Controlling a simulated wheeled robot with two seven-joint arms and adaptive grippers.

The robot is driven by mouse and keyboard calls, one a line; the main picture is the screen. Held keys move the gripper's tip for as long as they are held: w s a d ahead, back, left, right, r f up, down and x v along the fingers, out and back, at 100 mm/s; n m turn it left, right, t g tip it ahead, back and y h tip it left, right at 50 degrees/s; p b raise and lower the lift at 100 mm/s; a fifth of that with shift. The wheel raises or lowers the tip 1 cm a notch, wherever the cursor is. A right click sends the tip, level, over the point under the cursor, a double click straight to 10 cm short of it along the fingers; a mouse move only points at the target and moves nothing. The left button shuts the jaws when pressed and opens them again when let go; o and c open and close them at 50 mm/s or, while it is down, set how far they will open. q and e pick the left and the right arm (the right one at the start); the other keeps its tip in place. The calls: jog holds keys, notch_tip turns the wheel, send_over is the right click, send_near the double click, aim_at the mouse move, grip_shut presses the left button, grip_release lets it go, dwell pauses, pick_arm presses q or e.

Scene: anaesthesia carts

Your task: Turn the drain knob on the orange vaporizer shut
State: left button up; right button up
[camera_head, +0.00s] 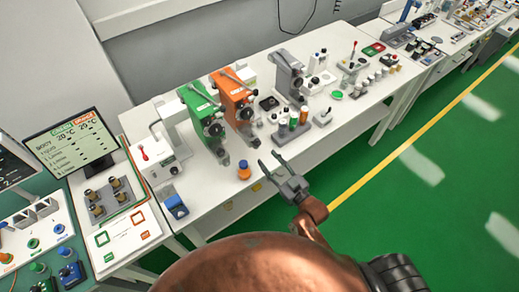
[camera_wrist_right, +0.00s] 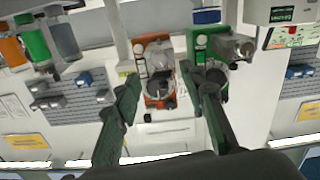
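The orange vaporizer (camera_head: 230,90) stands on the white table, just right of the green vaporizer (camera_head: 197,97). It has a black dial and a grey lower part on its front; I cannot tell the drain knob apart there. My right gripper (camera_head: 268,159) is open and empty, in front of and below the orange vaporizer, near the table's front edge. In the right wrist view the orange vaporizer (camera_wrist_right: 151,101) shows between the two spread fingers, beyond them, with a small dark knob-like part low on it. The green vaporizer (camera_wrist_right: 201,57) is behind the right finger. My left gripper is not in view.
A small orange bottle (camera_head: 244,171) stands on the table left of my right gripper. A grey device (camera_head: 288,75) and several small bottles stand right of the vaporizers. A white box with a red lever (camera_head: 155,162) is at left.

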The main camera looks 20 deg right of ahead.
aim_at(257, 147)
jog(key=x, duration=0.6)
jog(key=shift+w, duration=0.4)
jog(key=shift+a, duration=0.1)
jog(key=shift+c, duration=0.4)
